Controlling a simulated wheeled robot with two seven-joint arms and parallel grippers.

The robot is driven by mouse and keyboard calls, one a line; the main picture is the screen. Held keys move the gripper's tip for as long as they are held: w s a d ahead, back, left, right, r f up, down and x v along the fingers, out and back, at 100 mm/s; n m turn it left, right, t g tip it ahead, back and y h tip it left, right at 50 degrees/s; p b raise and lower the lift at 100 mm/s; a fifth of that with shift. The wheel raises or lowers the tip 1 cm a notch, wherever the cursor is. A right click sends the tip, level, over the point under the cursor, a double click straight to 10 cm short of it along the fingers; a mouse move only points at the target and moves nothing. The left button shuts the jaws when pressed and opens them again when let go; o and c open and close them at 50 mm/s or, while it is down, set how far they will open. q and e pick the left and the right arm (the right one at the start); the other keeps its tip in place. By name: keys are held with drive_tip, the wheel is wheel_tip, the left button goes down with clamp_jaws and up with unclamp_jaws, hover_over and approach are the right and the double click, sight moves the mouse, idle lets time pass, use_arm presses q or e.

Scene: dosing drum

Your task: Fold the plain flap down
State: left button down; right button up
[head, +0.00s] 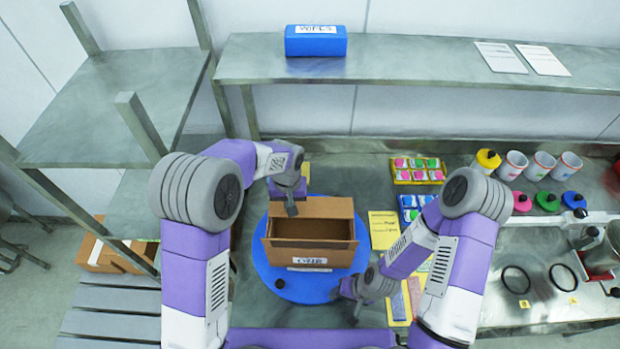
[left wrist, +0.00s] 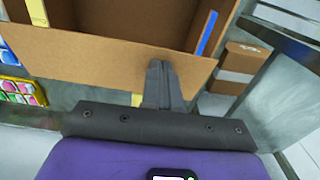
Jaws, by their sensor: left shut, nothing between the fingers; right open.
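An open cardboard box (head: 312,229) stands on a blue round turntable (head: 265,271), with a labelled front flap (head: 310,262) hanging at its near side. A plain flap (head: 328,207) stands up at the box's far side. My left gripper (head: 291,209) is shut and empty at that flap, left of its middle. In the left wrist view the shut fingertips (left wrist: 158,66) overlap the plain flap (left wrist: 90,52); whether they touch it I cannot tell. My right gripper (head: 356,306) is open and empty, right of the turntable's near edge.
Yellow and blue trays (head: 419,171) of small coloured items lie right of the box, near a yellow sheet (head: 384,230). Several white cups (head: 513,165) stand farther right. A blue wipes box (head: 315,42) sits on the shelf above. Other cartons (head: 100,257) are at the lower left.

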use_arm(q)
drive_tip(key=shift+s+f, duration=0.1)
drive_tip(key=shift+s, duration=0.05)
use_arm(e)
drive_tip(key=shift+d+f, duration=0.15)
drive_tip(key=shift+f, duration=0.15)
use_arm(q)
drive_tip(key=shift+f, duration=0.2)
use_arm(e)
drive_tip(key=shift+f, duration=0.15)
